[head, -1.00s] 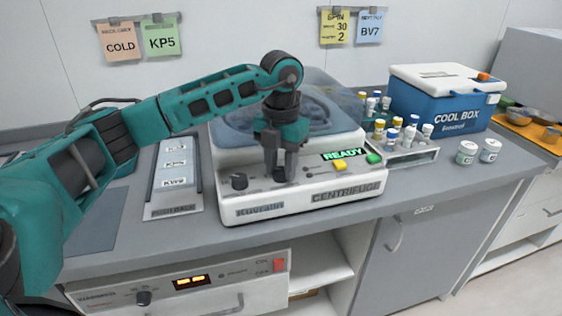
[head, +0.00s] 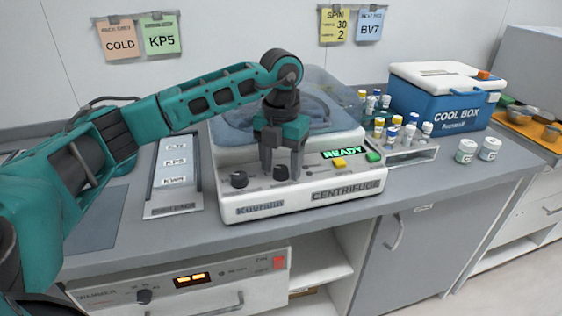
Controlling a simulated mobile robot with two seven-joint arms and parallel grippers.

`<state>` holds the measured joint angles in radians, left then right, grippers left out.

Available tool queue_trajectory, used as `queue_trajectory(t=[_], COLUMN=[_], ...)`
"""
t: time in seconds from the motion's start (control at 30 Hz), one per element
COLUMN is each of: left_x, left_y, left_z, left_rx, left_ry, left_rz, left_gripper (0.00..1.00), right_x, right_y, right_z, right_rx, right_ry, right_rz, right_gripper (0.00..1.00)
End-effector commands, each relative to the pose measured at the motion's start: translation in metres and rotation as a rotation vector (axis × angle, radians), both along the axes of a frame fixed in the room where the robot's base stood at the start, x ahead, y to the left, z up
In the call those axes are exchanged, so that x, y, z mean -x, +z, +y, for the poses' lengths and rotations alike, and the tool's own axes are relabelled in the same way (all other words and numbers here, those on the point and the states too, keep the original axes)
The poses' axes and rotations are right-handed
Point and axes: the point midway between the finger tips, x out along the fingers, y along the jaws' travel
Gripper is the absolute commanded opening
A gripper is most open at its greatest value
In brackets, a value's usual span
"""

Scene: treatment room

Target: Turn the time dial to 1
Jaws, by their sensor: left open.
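The white centrifuge (head: 230,160) stands on the counter with a green READY display (head: 343,153). Its front panel has two black dials: a left dial (head: 239,180) and a right dial (head: 281,173). Their markings are too small to read, so I cannot tell which is the time dial or its setting. My left gripper (head: 281,169) is open and points down, its fingers spread on either side of the right dial's top or just above it. I cannot tell whether they touch it. My right gripper is not in view.
Yellow (head: 339,163) and green (head: 374,156) buttons sit right of the dials. A rack (head: 412,155) of capped vials, two jars and a blue cool box (head: 440,106) stand to the right. A labelled tray (head: 173,210) lies left. A warmer (head: 200,291) with another dial is below.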

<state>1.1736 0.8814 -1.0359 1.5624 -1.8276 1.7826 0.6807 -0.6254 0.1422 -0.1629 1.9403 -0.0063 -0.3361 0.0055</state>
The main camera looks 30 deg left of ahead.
Motion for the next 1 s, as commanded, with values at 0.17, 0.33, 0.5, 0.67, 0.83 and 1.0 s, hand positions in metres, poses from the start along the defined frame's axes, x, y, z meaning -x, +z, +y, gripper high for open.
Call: queue_trajectory(t=[0.17,0.33,0.5,0.67,0.83,1.0], left_x=[0.000,-0.001,-0.001,0.000,0.000,0.000], left_y=[0.008,0.038,0.078,0.108,0.126,0.129], left_z=[0.000,0.000,0.000,0.000,0.000,0.000], left_rx=[0.000,0.002,0.001,0.002,0.000,0.000], left_ry=[0.000,-0.001,0.000,0.000,0.000,0.001], left_rz=[-0.001,-0.005,-0.004,-0.003,-0.002,0.000], left_gripper=[0.61,0.61,0.61,0.61,0.61,0.61], right_x=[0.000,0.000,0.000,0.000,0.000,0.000], right_y=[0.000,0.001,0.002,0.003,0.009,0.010], right_z=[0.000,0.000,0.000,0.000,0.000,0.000], right_rx=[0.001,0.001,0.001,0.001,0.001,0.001], right_ry=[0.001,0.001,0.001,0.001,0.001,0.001], right_rz=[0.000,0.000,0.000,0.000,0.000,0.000], right_gripper=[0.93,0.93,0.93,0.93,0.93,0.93])
